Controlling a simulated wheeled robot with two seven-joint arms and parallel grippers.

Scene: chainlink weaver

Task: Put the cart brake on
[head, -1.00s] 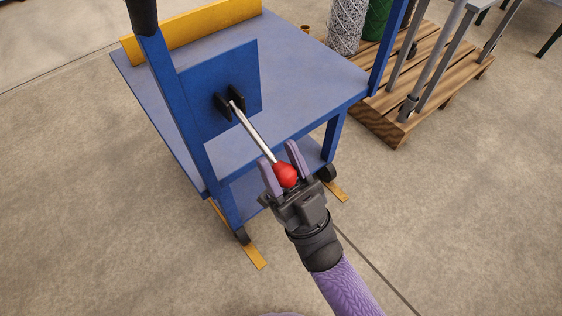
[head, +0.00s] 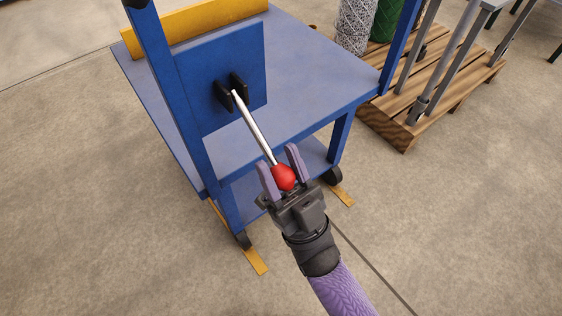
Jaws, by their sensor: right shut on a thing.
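The blue cart (head: 310,75) stands in the upper middle of the head view. A blue plate (head: 195,80) on its near side carries a black bracket (head: 231,92). A silver brake lever (head: 255,130) runs from the bracket down and to the right, ending in a red knob (head: 284,177). My right gripper (head: 281,172) is shut on the red knob, with one purple finger on each side of it. My left gripper is not in view.
A wooden pallet (head: 405,132) with grey posts and mesh rolls (head: 356,25) stands right of the cart. A yellow bar (head: 200,22) lies along the cart's far left edge. Yellow floor strips (head: 255,261) lie by the wheels. The floor in front is clear.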

